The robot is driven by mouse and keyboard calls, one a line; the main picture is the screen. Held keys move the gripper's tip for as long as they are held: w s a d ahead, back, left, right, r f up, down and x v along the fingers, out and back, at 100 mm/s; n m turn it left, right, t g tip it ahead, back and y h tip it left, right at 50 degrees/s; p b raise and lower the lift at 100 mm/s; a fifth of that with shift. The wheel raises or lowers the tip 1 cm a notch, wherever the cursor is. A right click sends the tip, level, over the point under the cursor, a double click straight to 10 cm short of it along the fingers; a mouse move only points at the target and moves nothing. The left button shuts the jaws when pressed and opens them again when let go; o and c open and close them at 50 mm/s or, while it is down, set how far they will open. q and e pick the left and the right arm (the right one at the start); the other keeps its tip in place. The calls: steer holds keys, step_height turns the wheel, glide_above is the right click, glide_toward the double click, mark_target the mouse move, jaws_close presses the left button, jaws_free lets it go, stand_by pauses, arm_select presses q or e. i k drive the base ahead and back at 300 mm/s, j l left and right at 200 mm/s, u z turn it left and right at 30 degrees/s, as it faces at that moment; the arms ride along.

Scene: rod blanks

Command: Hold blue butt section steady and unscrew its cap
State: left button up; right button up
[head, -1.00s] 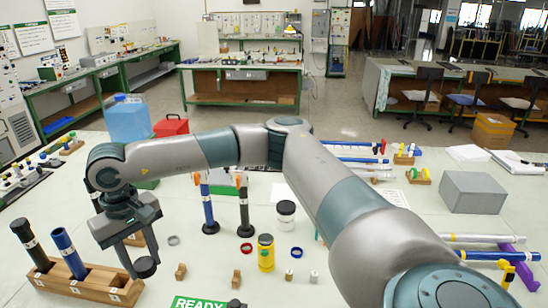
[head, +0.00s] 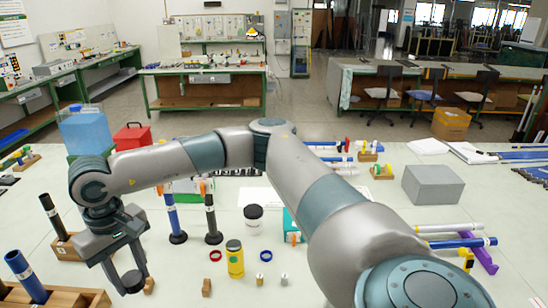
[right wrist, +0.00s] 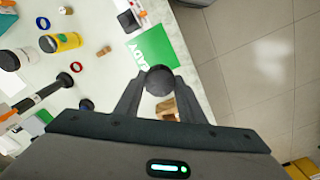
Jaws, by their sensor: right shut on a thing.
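My right gripper (head: 133,281) is shut on a dark round cap (right wrist: 159,81), which sits between its fingertips in both views. A blue tube (head: 25,278) leans in a wooden rack (head: 85,299) at the lower left of the head view, partly cut off by the frame edge. Another blue tube (head: 173,219) stands upright on a black round foot beyond my gripper. I cannot tell for certain which one is the blue butt section. The gripper is apart from both tubes. My left gripper is not in view.
A black tube (head: 50,213) stands in a second rack, and another black tube (head: 211,219) stands on a foot. A yellow can (head: 235,258), dark-lidded jar (head: 254,219), red ring (head: 215,256) and blue ring (head: 266,256) lie right of the gripper. The wrist view shows a green mat (right wrist: 157,50).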

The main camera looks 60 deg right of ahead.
mark_target(15, 259)
steer(key=k+l+z, duration=0.1)
steer(key=l+z, duration=0.25)
steer(key=l, duration=0.25)
steer(key=l+z, duration=0.35)
steer(key=l, duration=0.25)
steer(key=k, duration=0.05)
